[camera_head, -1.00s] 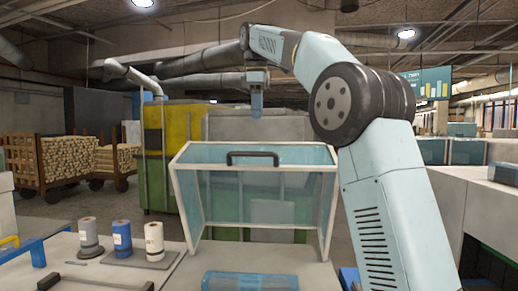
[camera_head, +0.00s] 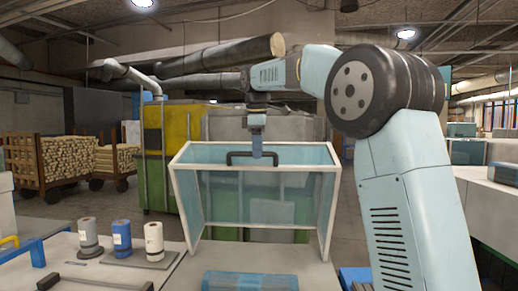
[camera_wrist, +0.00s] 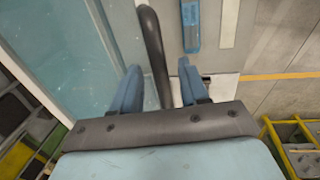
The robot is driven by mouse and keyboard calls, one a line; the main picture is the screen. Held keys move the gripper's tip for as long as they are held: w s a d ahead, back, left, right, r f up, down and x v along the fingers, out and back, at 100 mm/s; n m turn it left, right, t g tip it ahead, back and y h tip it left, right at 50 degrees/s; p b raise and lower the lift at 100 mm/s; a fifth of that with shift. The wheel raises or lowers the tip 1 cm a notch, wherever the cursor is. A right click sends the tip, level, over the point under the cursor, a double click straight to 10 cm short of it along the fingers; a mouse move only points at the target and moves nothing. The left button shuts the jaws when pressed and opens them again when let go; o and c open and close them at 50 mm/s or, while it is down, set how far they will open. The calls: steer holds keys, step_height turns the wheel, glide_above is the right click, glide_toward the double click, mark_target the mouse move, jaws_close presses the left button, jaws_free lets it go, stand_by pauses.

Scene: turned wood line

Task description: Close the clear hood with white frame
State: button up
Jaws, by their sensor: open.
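The clear hood with white frame (camera_head: 257,207) stands raised in the head view, its white-edged clear panels tilted up above the bench. Its dark handle (camera_head: 252,154) runs across the upper front panel. My gripper (camera_head: 257,150) is at the handle, in front of or around its middle in that view. In the wrist view my gripper (camera_wrist: 158,82) is open, with its blue fingers on either side of the dark handle (camera_wrist: 153,50). A gap shows between the handle and the fingers. The hood's clear panel (camera_wrist: 85,45) fills the left of the wrist view.
A blue translucent block (camera_head: 250,281) lies on the bench below the hood. Several spools, among them a blue one (camera_head: 122,238), stand on the bench to the left. A yellow and green cabinet (camera_head: 175,150) stands behind the hood. Carts of wood (camera_head: 65,160) are at the far left.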

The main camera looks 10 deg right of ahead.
steer(key=shift+c, duration=0.2)
jaws_close()
stand_by(0.4)
